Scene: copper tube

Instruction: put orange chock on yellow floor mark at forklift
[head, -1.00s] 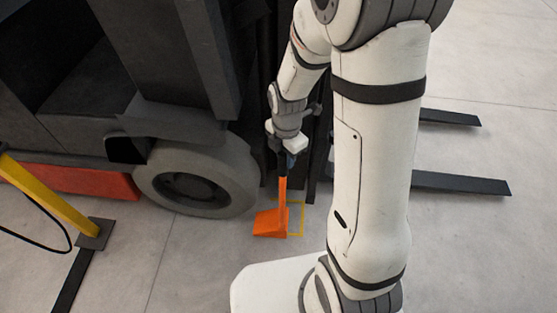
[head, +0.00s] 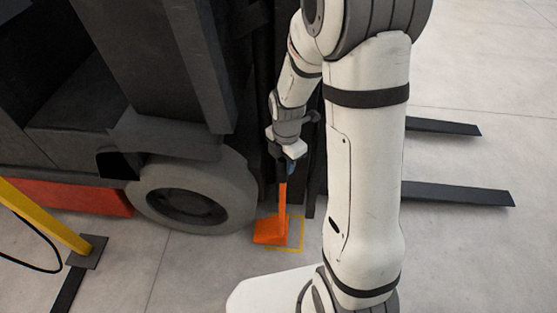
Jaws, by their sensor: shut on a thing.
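The orange chock (head: 270,231) is a wedge with a tall upright handle. It is low at the floor, in front of and to the right of the forklift's front wheel (head: 191,195). My gripper (head: 284,170) is shut on the top of the chock's handle. The yellow floor mark (head: 301,234) is a thin outline on the floor. The chock overlaps its left part in the picture and hides some of it. Whether the chock touches the floor I cannot tell. The forklift (head: 175,75) fills the upper left.
Two dark forks (head: 455,192) reach right along the floor behind my arm. A yellow post (head: 45,215) on a dark foot plate stands at the left, with a black cable beside it. The floor below the wheel is clear.

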